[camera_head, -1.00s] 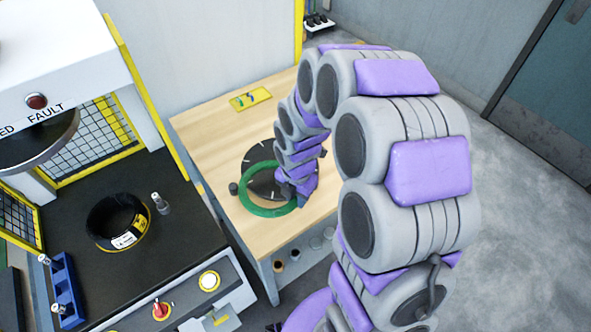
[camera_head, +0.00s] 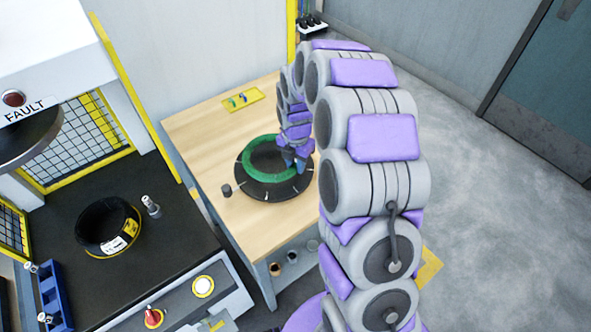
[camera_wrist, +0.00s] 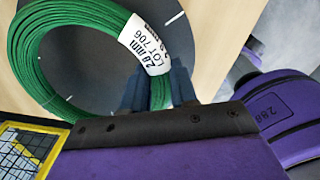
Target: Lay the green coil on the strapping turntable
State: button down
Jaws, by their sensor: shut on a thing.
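The green coil (camera_head: 252,166) is a ring of green wire over the dark round turntable (camera_head: 270,190) on the wooden table. In the wrist view the coil (camera_wrist: 40,60) shows a white label marked 2.0 mm, LOT 706, and the turntable (camera_wrist: 90,50) shows inside and beyond its ring. My gripper (camera_wrist: 158,90) is shut on the coil's near right side, beside the label. In the head view my gripper (camera_head: 290,163) is over the right part of the turntable. I cannot tell whether the coil touches the turntable's surface.
A small dark knob (camera_head: 226,190) stands at the turntable's left edge. A yellow tray (camera_head: 242,99) with small items lies at the table's back. The black-topped machine (camera_head: 150,240) at left carries a black coil (camera_head: 108,227) and a metal post (camera_head: 150,206). The table's front is clear.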

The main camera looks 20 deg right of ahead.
notch_tip(320, 180, down, 3)
jog(key=shift+d+f+b, duration=0.1)
jog(key=shift+b, duration=0.3)
jog(key=c, duration=0.9)
grip_release()
